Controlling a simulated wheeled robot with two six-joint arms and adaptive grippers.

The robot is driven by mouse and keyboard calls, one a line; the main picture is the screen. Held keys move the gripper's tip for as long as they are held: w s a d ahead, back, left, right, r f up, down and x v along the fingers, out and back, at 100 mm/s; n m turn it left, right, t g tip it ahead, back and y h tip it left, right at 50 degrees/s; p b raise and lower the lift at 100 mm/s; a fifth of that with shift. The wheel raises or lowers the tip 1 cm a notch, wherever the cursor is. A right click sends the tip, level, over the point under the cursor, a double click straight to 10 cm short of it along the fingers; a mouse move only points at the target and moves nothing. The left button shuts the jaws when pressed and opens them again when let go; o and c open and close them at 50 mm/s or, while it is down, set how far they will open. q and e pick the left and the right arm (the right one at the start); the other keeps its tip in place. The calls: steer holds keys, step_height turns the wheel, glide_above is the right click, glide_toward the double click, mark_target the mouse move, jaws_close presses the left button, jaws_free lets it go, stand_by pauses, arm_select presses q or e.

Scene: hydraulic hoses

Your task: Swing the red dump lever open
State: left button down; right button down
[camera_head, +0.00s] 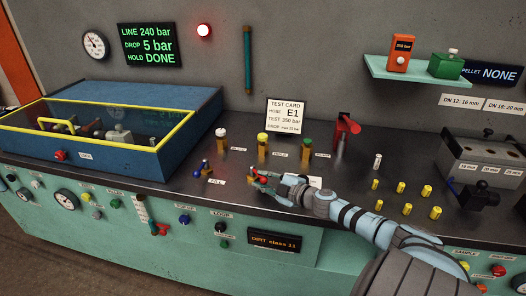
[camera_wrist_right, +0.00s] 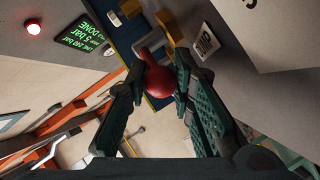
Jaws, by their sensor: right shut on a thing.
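The red dump lever shows its red, rounded knob (camera_wrist_right: 158,82) between the two fingers of my right gripper (camera_wrist_right: 157,84) in the right wrist view. In the head view my right gripper (camera_head: 262,180) is low over the front part of the dark bench top, shut on the red knob. A little red (camera_head: 257,170) shows at its fingertips there. The lever's base and pivot are mostly hidden by the gripper and hand. My left gripper is not in view.
A blue bin with a yellow-framed clear cover (camera_head: 190,120) stands at left. Several small valves, including a yellow-topped one (camera_head: 262,140), stand behind my gripper. A red bracket (camera_head: 345,127), yellow fittings (camera_head: 407,209) and a grey block (camera_head: 485,150) are to the right.

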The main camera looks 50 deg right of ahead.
steer(key=shift+s+a+f, duration=0.1)
steer(key=shift+f, duration=0.05)
steer(key=c, duration=1.6)
jaws_free()
steer(key=shift+c, duration=0.2)
